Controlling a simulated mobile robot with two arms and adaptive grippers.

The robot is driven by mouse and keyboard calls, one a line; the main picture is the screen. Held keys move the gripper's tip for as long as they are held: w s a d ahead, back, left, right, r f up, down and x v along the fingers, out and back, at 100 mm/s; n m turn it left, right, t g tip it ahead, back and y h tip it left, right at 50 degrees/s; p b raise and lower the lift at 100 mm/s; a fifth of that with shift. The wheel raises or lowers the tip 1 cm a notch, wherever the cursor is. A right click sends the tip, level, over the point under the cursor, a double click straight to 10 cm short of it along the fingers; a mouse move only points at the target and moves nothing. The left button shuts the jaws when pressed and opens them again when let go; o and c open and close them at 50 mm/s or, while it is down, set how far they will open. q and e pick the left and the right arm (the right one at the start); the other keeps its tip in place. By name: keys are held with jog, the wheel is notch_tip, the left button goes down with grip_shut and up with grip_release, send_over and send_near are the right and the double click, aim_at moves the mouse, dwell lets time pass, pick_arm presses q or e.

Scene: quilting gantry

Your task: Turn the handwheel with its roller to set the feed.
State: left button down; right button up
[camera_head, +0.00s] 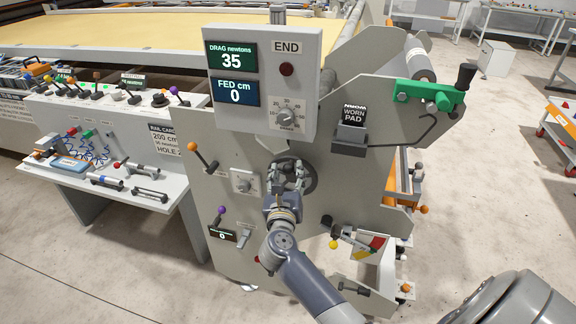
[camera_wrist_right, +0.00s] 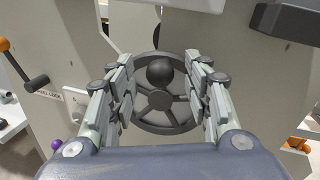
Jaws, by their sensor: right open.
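The dark spoked handwheel (camera_head: 313,177) is on the grey end plate, below the display box. In the right wrist view the handwheel (camera_wrist_right: 160,126) faces me, with a round black knob (camera_wrist_right: 160,72) near the top of its rim. My right gripper (camera_head: 287,173) is in front of the wheel and hides much of it in the head view. In the right wrist view the gripper (camera_wrist_right: 160,61) is open, with the knob between its fingers and a visible gap on both sides. The display box (camera_head: 262,80) reads drag 35 newtons and fed 0 cm. My left gripper is not in view.
An orange-knobbed lever (camera_head: 203,160) is left of the wheel. A black worn-pad holder (camera_head: 350,136) and a green handle (camera_head: 430,94) are to the right. A yellow-knobbed lever (camera_head: 345,236) is below right. A control bench (camera_head: 100,140) stands at left.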

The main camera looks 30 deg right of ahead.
jog(key=shift+x, duration=1.4)
jog(key=shift+c, duration=0.6)
grip_shut()
